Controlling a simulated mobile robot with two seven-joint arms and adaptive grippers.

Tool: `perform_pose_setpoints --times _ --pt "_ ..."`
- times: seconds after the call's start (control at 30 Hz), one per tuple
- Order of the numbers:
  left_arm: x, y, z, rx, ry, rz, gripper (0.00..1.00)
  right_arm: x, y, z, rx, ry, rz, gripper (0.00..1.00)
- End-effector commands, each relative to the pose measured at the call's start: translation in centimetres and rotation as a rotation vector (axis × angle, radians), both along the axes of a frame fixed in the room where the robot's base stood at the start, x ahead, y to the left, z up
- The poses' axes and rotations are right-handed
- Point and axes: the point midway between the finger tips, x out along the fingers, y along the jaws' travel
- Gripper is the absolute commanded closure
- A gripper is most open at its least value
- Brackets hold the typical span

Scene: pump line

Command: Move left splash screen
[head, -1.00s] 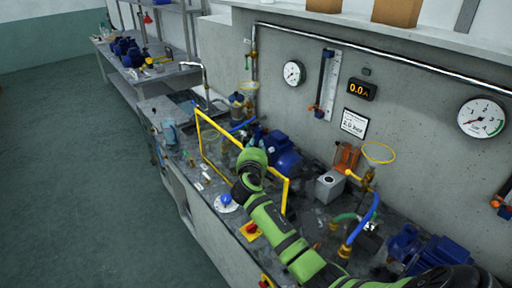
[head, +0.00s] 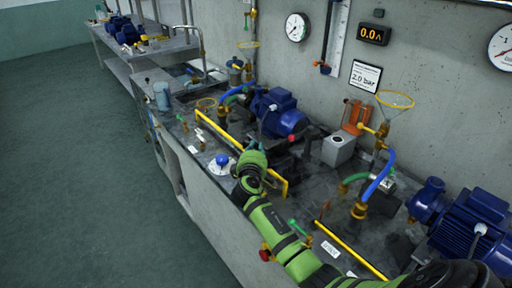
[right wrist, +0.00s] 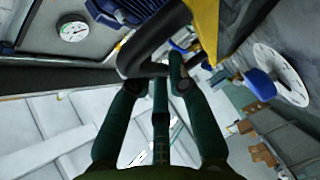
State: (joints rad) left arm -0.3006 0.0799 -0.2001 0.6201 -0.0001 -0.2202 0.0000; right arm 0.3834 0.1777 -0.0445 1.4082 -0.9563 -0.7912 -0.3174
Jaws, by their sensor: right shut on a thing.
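The left splash screen (head: 222,132) shows in the head view as a slanting yellow bar along the front of the bench, left of the middle, with a short bend at its right end. Its frame looks low and nearly edge-on; my arm covers part of it. My right gripper (right wrist: 160,82) is shut on a dark bent handle (right wrist: 143,58) in the right wrist view. A yellow strip (right wrist: 204,22) of the frame is just above it. In the head view my green wrist hides the fingers. My left gripper is not in view.
A blue pump motor (head: 278,112) with hoses stands behind the screen. A round white plate with a blue knob (head: 222,160) lies in front of it. Another yellow bar (head: 350,250) runs along the bench front at right. The floor (head: 70,170) at left is clear.

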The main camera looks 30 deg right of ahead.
Motion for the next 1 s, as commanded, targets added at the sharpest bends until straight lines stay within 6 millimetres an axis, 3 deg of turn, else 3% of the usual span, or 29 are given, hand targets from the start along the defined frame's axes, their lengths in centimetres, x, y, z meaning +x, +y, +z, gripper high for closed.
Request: perform_pose_setpoints --times 0.03,0.1,0.5,0.53,0.57,1.0 --pt "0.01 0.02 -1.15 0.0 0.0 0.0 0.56 -0.06 0.01 -1.43 0.001 0.005 -0.002 1.0" --pt "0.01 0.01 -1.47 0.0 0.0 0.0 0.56 -0.05 0.0 -1.78 0.0 0.004 -0.002 1.0" --pt "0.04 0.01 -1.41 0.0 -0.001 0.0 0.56 -0.05 -0.01 -1.73 -0.001 0.004 -0.001 1.0" --pt "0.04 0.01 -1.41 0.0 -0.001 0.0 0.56 -0.05 -0.01 -1.73 -0.001 0.004 -0.001 0.69" --pt "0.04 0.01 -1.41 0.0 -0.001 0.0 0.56 -0.05 -0.01 -1.72 -0.001 0.004 -0.001 0.57" --pt "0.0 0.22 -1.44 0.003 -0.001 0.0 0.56 -0.43 0.38 -1.63 -0.001 0.002 0.0 0.57"
